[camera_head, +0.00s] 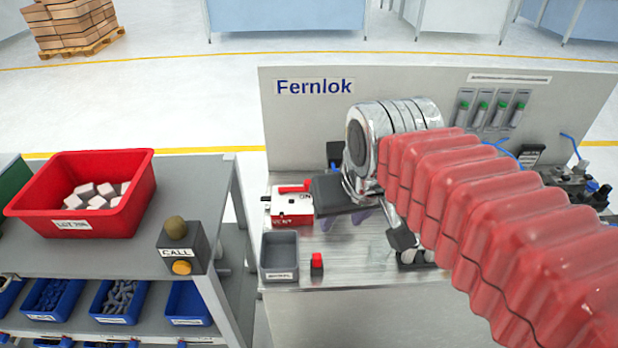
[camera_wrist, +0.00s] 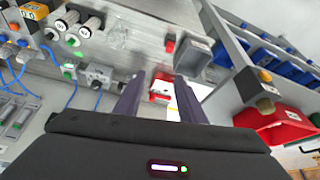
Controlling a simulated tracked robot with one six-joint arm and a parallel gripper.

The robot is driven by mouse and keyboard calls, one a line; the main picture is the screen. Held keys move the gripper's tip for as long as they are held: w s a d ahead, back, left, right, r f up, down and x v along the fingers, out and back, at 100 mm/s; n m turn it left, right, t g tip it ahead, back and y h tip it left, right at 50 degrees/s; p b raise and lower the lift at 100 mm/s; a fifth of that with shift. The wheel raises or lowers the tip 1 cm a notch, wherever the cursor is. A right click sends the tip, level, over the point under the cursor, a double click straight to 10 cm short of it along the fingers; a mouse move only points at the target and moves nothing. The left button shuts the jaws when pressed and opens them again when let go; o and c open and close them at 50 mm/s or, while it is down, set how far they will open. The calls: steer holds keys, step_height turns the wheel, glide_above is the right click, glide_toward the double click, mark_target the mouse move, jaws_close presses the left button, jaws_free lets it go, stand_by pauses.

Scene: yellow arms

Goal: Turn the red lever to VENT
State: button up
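The red lever (camera_head: 294,188) lies across the back of a white box (camera_head: 290,208) at the left of the bench. The box carries an ON label and, on its front edge, a red VENT label (camera_head: 283,220). My gripper (camera_head: 350,219) is just right of the box, with its dark body partly covering the box's right side. In the wrist view, my gripper's two purple fingers (camera_wrist: 160,86) are apart, with nothing held between them. The white box with red parts (camera_wrist: 160,96) shows beyond and between the fingertips, apart from them. The lever's pivot is hard to make out.
A Fernlok back panel (camera_head: 300,120) rises behind. A shelf at left holds a red bin (camera_head: 140,192) and a CALL box (camera_head: 183,246).

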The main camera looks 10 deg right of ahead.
steer(key=w+r+g, duration=0.1)
steer(key=w+r, duration=0.2)
steer(key=w, duration=0.4)
steer(key=g, duration=0.4)
glide_above(308, 181)
step_height(308, 181, down, 5)
step_height(308, 181, down, 14)
steer(key=shift+r, duration=0.15)
steer(key=shift+c, duration=0.2)
jaws_close()
stand_by(0.4)
